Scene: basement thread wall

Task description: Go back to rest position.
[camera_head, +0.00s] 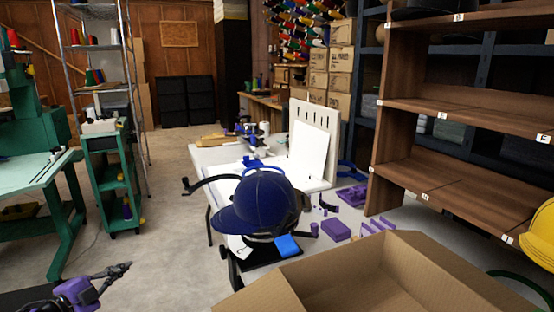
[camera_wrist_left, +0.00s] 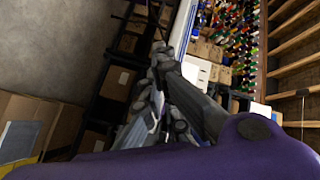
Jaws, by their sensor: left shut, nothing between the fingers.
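My left gripper (camera_head: 116,270) shows at the lower left of the head view, a dark gripper on a purple wrist. It is shut and empty, over the concrete floor and apart from the table. In the left wrist view its dark fingers (camera_wrist_left: 160,62) are together with nothing between them. My right gripper is in neither view.
A navy cap (camera_head: 262,203) sits on a stand on the white table (camera_head: 210,153). An open cardboard box (camera_head: 330,262) is at the front right. Wooden shelves (camera_head: 440,107) stand at the right, a green cart (camera_head: 116,180) at the left. Floor between is clear.

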